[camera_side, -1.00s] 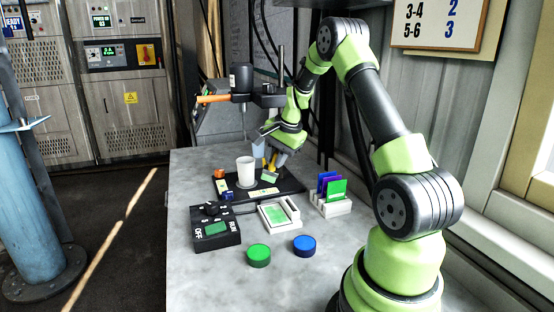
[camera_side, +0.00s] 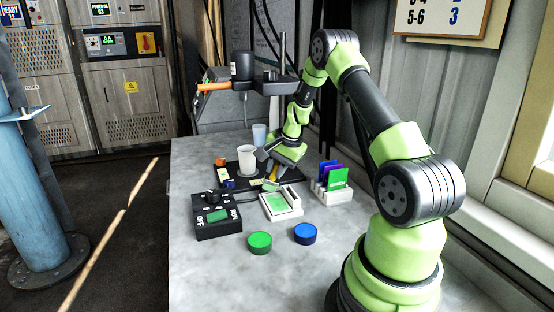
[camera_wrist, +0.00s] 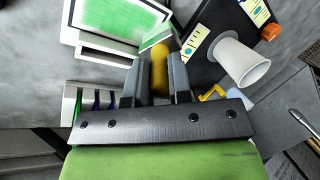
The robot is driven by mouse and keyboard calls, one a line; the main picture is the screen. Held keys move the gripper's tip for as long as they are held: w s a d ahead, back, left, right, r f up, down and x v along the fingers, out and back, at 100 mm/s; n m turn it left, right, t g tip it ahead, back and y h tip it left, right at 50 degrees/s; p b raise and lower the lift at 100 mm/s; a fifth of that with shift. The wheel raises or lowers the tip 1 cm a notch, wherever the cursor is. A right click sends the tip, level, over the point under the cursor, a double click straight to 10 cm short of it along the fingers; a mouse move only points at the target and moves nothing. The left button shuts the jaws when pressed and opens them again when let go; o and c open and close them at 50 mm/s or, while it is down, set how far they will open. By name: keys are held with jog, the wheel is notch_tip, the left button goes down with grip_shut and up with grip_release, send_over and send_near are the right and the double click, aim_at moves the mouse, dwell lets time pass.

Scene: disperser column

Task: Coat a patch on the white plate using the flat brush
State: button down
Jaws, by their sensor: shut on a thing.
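My gripper (camera_side: 272,174) is shut on the brush, whose yellow handle (camera_wrist: 159,72) stands between the fingers in the wrist view. A pale green brush head (camera_wrist: 157,38) shows beyond the fingertips. The white plate (camera_wrist: 104,47) has a large green patch on it and lies at the upper left of the wrist view. In the side view the plate (camera_side: 294,211) is just in front of my gripper and slightly right. The brush head is close to the plate's edge; I cannot tell whether they touch.
A white cup (camera_side: 247,160) stands on the black base behind the plate, below the stirrer motor (camera_side: 242,66). A bluish cup (camera_side: 259,133) stands farther back. A control box (camera_side: 218,224), green disc (camera_side: 259,243), blue disc (camera_side: 305,234) and panel rack (camera_side: 344,193) surround the plate.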

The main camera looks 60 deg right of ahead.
jog(key=shift+s+a+f, duration=0.55)
jog(key=shift+a+f, duration=0.05)
jog(key=shift+f, duration=0.1)
jog(key=shift+s+a, duration=0.8)
jog(key=shift+w+d, duration=1.3)
jog(key=shift+w+d+r, duration=0.15)
jog(key=shift+r, duration=3.95)
